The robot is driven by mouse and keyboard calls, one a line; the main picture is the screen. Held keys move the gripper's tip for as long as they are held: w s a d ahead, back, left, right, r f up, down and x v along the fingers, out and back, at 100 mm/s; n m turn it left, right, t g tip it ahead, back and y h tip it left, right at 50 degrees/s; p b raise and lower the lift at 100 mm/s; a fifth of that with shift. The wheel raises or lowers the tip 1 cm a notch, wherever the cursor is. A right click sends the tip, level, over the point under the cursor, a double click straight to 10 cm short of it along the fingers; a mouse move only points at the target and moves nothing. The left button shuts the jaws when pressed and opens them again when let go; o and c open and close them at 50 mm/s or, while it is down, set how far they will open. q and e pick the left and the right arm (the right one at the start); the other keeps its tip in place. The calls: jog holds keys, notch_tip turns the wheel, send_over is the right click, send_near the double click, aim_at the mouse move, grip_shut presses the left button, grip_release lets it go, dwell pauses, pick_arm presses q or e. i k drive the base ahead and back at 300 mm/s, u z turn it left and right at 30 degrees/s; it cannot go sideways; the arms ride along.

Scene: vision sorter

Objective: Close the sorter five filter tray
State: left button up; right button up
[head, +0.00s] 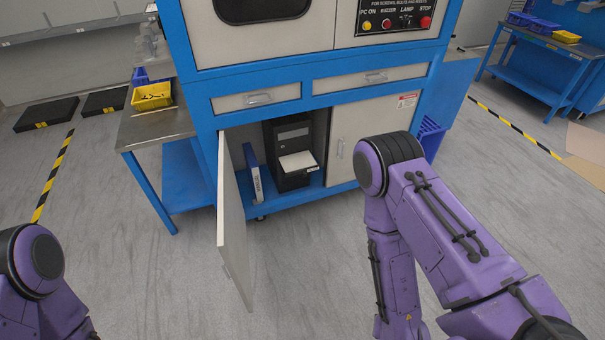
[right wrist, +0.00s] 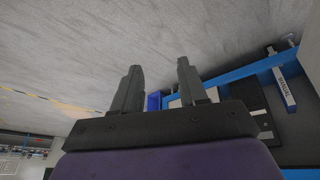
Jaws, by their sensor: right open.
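A black tower unit (head: 289,135) stands inside the open lower cabinet of the blue and white sorter. A pale flat tray (head: 298,161) sticks out of its front, so it is pulled open. My right arm reaches down right of the cabinet in the head view, with its gripper hidden there. In the right wrist view my right gripper (right wrist: 158,66) has its two fingers apart with nothing held, over grey floor, with the blue cabinet frame (right wrist: 240,71) beyond. My left gripper is out of view; only part of that arm shows at lower left.
The cabinet door (head: 233,220) stands open toward me, left of the tower. A blue and white manual (head: 253,172) stands between door and tower. The right cabinet door (head: 362,135) is shut. A side table (head: 152,130) with a yellow bin (head: 151,97) is left. Floor in front is clear.

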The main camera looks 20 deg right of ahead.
aim_at(304, 163)
jog(key=k, duration=0.65)
jog(key=z, duration=0.3)
jog(key=i, duration=1.5)
jog(key=u, duration=0.4)
